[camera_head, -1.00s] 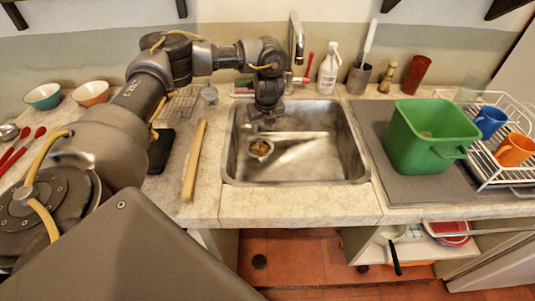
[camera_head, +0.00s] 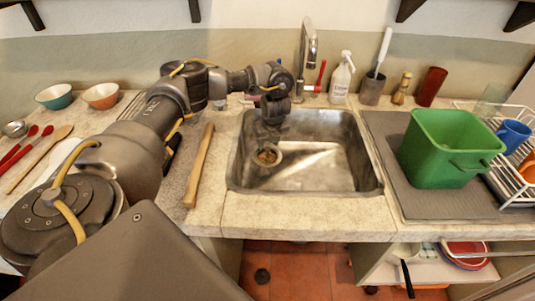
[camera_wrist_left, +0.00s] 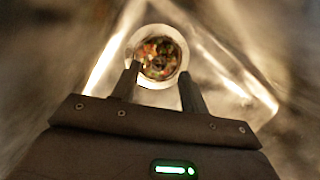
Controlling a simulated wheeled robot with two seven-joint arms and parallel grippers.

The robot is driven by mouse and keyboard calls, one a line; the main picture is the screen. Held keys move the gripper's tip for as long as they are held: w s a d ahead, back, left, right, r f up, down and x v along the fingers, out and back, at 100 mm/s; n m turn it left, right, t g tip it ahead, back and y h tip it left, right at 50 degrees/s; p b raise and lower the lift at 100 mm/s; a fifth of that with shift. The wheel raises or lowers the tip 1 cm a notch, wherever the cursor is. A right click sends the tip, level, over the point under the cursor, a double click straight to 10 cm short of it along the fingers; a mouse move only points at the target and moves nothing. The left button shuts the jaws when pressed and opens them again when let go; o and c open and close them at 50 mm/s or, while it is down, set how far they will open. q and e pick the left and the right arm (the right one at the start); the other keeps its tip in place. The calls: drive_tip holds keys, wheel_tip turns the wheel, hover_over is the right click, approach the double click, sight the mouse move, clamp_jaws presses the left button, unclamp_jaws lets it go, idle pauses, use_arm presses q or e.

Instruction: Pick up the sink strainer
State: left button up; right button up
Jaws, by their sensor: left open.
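The sink strainer (camera_head: 268,155) is a small round metal basket with brown and reddish scraps in it, low in the steel sink (camera_head: 325,176) on its left side. My left gripper (camera_head: 268,138) points down into the sink right above the strainer. In the left wrist view the strainer (camera_wrist_left: 160,57) lies just ahead of the fingertips. The open fingers (camera_wrist_left: 160,84) are apart, with the left tip overlapping the strainer's near rim in the picture. I cannot tell whether they touch it. My right gripper is not in view.
A wooden rolling pin-like bar (camera_head: 199,166) lies left of the sink. The tap (camera_head: 308,45) and a white spray bottle (camera_head: 342,78) stand behind it. A green bin (camera_head: 447,148) stands on the grey mat at right. The sink's right half is empty.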

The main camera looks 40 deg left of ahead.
sight(268, 148)
use_arm(q)
drive_tip(key=x, duration=0.4)
drive_tip(key=shift+s+d, duration=0.15)
drive_tip(key=shift+s, duration=0.05)
drive_tip(key=shift+f, duration=0.35)
drive_tip(key=c, duration=0.9)
clamp_jaws()
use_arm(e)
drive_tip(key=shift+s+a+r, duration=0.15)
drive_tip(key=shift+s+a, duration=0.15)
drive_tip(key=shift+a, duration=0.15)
